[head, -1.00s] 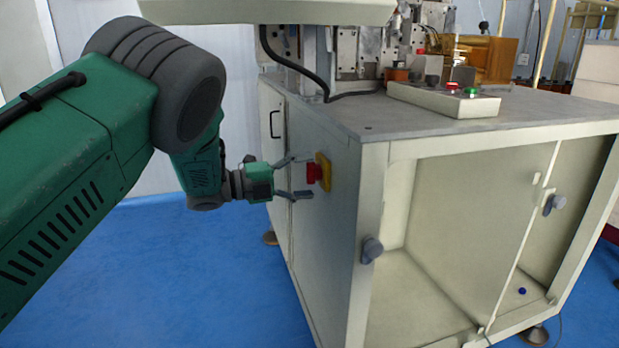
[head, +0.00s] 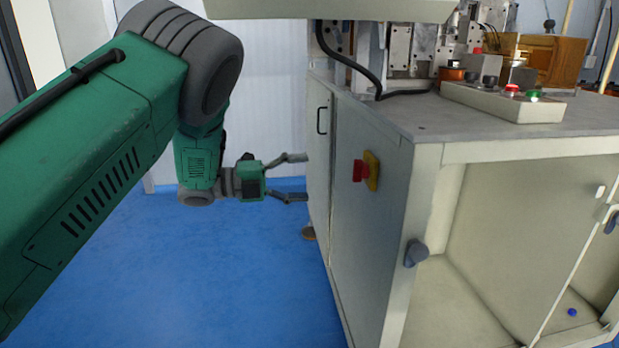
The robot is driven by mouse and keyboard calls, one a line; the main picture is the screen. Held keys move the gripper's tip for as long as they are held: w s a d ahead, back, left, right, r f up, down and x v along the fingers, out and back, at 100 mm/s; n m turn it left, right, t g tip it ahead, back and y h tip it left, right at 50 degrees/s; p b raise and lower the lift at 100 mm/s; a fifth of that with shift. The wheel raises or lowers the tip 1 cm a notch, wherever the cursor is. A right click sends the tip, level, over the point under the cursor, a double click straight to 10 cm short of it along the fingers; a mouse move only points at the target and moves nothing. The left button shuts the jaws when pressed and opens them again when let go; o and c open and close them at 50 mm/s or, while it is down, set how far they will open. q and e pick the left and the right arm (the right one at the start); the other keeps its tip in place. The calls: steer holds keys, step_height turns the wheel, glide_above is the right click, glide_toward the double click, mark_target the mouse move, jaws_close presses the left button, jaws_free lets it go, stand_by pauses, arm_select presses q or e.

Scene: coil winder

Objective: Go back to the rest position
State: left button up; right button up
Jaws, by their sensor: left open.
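My left gripper (head: 305,177) is open and empty, with its two fingers spread one above the other and pointing right. My right gripper is not in view.
A control box (head: 500,103) with red and green buttons sits on the cabinet top (head: 420,122). The cabinet's front is open below, with a dark latch (head: 416,253) on its frame. The blue floor (head: 180,290) left of the cabinet is clear.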

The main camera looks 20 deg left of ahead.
arm_select(q)
steer(key=s+a+f+n+t+y, duration=0.1)
steer(key=s+f+n+y, duration=0.2)
steer(key=f+n+y, duration=0.5)
steer(key=s+f+n+t+y, duration=0.1)
steer(key=s+f+n, duration=0.1)
steer(key=f+n, duration=0.75)
steer(key=s+f+n+g+y, duration=0.3)
steer(key=s+f, duration=0.6)
steer(key=f, duration=0.3)
steer(key=s+d+f+n+g+y, duration=0.1)
steer(key=s+f+n+g, duration=0.15)
steer(key=s, duration=0.65)
steer(key=s+d+f+n+g+y, duration=0.1)
steer(key=s+f+n+g, duration=0.15)
steer(key=s, duration=0.65)
steer(key=s+f+n+g+y, duration=0.1)
steer(key=s+f+n+g, duration=0.2)
steer(key=s, duration=0.6)
step_height(320, 180, up, 15)
steer(key=w+p, duration=0.1)
steer(key=p, duration=1.3)
